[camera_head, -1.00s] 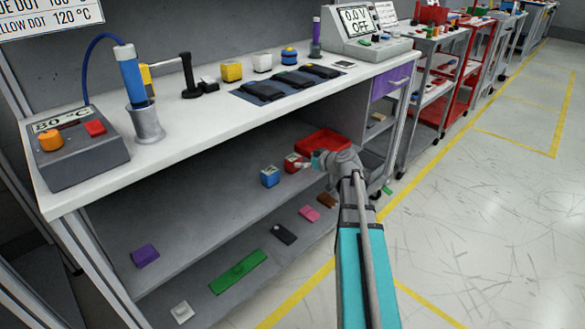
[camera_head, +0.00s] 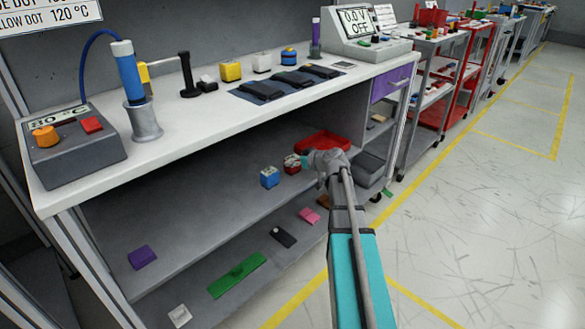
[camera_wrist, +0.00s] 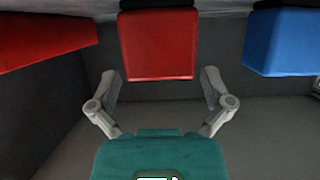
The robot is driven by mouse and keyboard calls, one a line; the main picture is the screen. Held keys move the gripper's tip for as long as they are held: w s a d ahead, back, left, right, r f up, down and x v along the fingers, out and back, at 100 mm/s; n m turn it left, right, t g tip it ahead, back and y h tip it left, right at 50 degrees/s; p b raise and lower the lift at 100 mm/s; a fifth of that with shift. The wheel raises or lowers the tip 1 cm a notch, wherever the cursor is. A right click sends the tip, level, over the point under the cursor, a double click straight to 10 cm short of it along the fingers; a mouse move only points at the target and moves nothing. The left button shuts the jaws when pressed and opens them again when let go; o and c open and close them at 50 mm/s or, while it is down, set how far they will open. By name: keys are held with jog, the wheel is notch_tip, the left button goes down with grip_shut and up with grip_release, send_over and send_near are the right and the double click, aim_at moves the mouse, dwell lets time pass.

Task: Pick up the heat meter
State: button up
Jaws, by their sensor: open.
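Two small boxes stand on the bench's middle shelf: a red one (camera_head: 291,163) and a blue one (camera_head: 269,178). I read no label naming either as the heat meter. My gripper (camera_wrist: 160,82) is open and empty, with its two fingers spread. In the wrist view the red box (camera_wrist: 157,45) lies straight ahead, lined up between the fingertips; I cannot tell whether it is between them in depth. The blue box (camera_wrist: 284,42) is to the right, outside the fingers. In the head view my wrist is just right of the red box, and the fingers are mostly hidden.
A red tray (camera_head: 318,141) lies behind the boxes; it shows at left in the wrist view (camera_wrist: 40,38). A grey bin (camera_head: 369,170) stands to the right. The white bench top (camera_head: 200,118) overhangs the shelf. The shelf left of the blue box is clear.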

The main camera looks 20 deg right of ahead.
jog(key=shift+x, duration=0.75)
jog(key=c, duration=1.1)
jog(key=shift+o, duration=0.2)
jog(key=shift+r, duration=0.2)
jog(key=shift+r+p, duration=1)
jog(key=shift+p, duration=0.1)
jog(key=s+d+r+p, duration=0.1)
jog(key=s+r+p, duration=0.9)
jog(key=s, duration=0.4)
jog(key=shift+d+r+p, duration=0.3)
jog(key=shift+d, duration=0.1)
